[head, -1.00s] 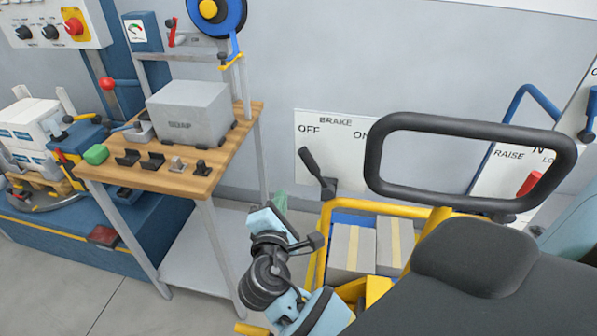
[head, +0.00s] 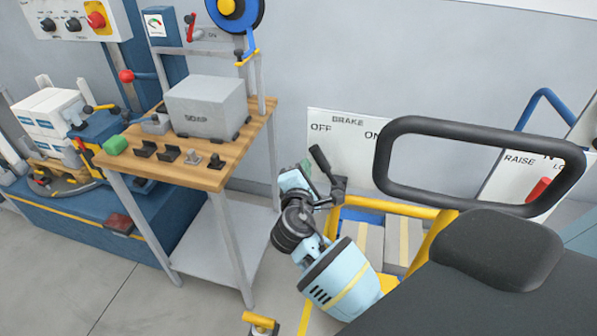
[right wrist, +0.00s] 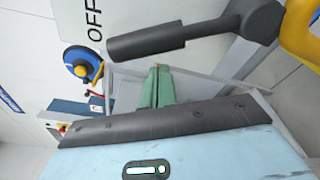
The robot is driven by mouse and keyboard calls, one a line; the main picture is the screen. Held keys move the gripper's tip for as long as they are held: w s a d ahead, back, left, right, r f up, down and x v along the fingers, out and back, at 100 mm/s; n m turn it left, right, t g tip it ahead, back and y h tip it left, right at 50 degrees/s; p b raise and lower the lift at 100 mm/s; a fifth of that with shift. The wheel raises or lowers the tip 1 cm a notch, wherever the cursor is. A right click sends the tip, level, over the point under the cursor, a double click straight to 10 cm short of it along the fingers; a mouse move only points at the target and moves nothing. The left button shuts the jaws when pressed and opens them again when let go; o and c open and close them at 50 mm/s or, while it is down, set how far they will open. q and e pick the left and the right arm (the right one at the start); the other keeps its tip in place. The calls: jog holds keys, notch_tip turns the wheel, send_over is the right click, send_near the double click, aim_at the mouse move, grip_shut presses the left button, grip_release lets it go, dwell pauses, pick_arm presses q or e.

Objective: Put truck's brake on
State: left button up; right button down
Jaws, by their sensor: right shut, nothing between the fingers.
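The brake lever (head: 323,162) has a dark grip and leans up and left, toward the word OFF on the white brake sign (head: 348,125). It also shows large across the top of the right wrist view (right wrist: 150,42). My right gripper (head: 306,167) is just left of the lever, on its OFF side. Its green fingers (right wrist: 158,86) are shut with nothing between them. The lever lies outside the fingers; I cannot tell whether they touch it. My left gripper is not in view.
The truck's black handle loop (head: 480,125) and dark pad (head: 485,248) stand at the right. Yellow rails (head: 375,204) surround boxes (head: 408,240) below the lever. A wooden-topped bench (head: 225,170) with a grey soap box (head: 205,105) stands left of my right arm.

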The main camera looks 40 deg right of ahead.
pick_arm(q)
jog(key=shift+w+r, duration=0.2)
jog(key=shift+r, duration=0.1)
pick_arm(e)
jog(key=shift+s+d+r, duration=0.3)
jog(key=shift+s+r, duration=0.05)
jog(key=shift+s, duration=0.25)
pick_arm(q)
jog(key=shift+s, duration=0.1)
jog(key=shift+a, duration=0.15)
pick_arm(e)
jog(key=shift+d, duration=0.15)
